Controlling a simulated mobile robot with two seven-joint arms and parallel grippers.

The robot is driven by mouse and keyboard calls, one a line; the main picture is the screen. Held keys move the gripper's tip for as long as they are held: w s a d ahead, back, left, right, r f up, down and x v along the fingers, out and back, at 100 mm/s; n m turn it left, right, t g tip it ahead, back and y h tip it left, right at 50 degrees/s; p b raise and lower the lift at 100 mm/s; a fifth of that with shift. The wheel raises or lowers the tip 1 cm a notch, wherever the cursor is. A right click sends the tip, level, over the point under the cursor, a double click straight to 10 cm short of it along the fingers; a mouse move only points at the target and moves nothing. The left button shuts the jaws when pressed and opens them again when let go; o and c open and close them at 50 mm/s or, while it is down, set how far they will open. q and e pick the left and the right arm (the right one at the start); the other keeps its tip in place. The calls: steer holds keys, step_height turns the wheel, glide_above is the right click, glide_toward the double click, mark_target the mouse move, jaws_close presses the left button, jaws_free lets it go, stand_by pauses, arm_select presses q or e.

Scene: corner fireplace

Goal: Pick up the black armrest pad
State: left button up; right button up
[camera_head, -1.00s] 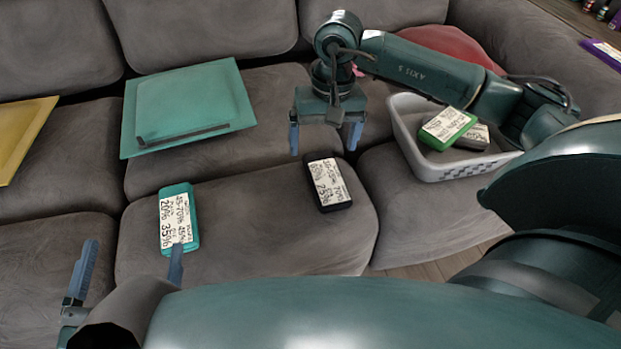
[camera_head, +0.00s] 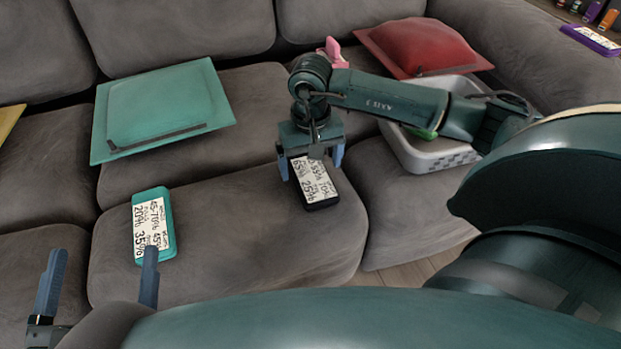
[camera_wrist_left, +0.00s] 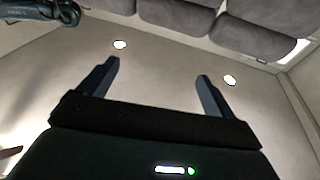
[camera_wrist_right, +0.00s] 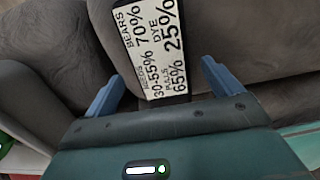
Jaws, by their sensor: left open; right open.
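The black armrest pad (camera_head: 322,205) lies on the middle sofa seat, with a white label of black print facing up. It also shows in the right wrist view (camera_wrist_right: 104,22), its near end between the fingers' lines. My right gripper (camera_head: 312,168) is open above the far end of the pad, fingers pointing down on either side of it. In the right wrist view the open fingers (camera_wrist_right: 163,85) flank the pad's near end; I cannot tell if they touch it. My left gripper (camera_head: 100,278) is open and empty at the lower left, away from the pad; its wrist view shows empty fingers (camera_wrist_left: 158,80).
A teal labelled pad (camera_head: 166,212) lies left of the black one. A teal cushion (camera_head: 165,95) and a red cushion (camera_head: 425,45) rest on the sofa. A white basket (camera_head: 435,157) with a green item stands right, partly behind my right arm. A pink object (camera_head: 333,50) is behind.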

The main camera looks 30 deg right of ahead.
mark_target(310, 171)
step_height(310, 171, down, 3)
steer(key=shift+a+b, duration=0.1)
steer(key=shift+b, duration=0.25)
arm_select(q)
steer(key=shift+w+r+m+t+h, duration=0.15)
steer(key=shift+r+m+h, duration=0.1)
steer(key=shift+r, duration=0.25)
steer(key=shift+w+r+m+t+h, duration=0.15)
steer(key=shift+r+m, duration=0.1)
steer(key=shift+r, duration=0.2)
steer(key=shift+f, duration=0.2)
arm_select(e)
steer(key=c, duration=1.1)
